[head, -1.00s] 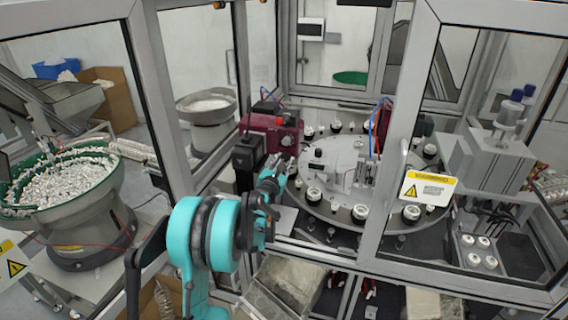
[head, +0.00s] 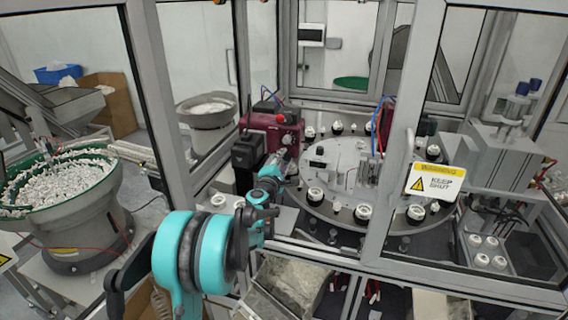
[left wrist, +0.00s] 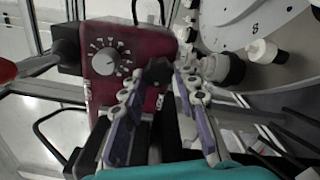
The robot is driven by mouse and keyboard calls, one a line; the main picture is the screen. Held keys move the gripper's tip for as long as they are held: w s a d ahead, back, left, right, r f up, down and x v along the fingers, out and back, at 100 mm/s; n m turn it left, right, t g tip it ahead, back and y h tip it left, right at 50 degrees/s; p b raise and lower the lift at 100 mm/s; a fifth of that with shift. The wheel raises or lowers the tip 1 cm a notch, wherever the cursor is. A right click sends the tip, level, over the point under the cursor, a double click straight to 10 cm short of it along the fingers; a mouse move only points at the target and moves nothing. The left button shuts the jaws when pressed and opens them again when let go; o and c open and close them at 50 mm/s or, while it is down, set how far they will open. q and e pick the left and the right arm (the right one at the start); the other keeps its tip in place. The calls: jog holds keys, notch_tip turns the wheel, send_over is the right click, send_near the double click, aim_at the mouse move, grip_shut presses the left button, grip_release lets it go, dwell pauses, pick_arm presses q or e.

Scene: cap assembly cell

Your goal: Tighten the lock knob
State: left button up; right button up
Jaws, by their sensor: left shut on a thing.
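The lock knob (left wrist: 158,71) is a small black lobed knob at the front of a dark red unit (left wrist: 140,42) in the left wrist view. The red unit also shows in the head view (head: 272,130), behind the open cell front. My left gripper (left wrist: 157,82) is shut on the knob, with one finger on each side of it. In the head view my left gripper (head: 279,160) reaches in at the red unit, and the knob is too small to make out there. My right gripper is not in view.
A round dial (left wrist: 107,61) sits left of the knob on the red unit. The rotary table (head: 335,212) with several white-and-black caps lies close on the right. Door frames and a warning sign (head: 436,181) stand at the right. A bowl feeder (head: 70,205) is at the left.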

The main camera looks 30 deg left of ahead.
pick_arm(q)
jog(key=m, duration=0.3)
jog(key=shift+m+b, duration=0.4)
jog(key=m+b, duration=0.1)
jog(key=m, duration=0.3)
jog(key=shift+m, duration=0.3)
jog(key=m, duration=0.4)
jog(key=shift+d+r, duration=0.1)
jog(key=shift+d, duration=0.05)
jog(key=shift+m+b, duration=0.4)
jog(key=shift+m, duration=1.4)
jog(key=o, duration=1.2)
jog(key=shift+r, duration=0.1)
jog(key=shift+c, duration=0.2)
jog(key=shift+s, duration=0.1)
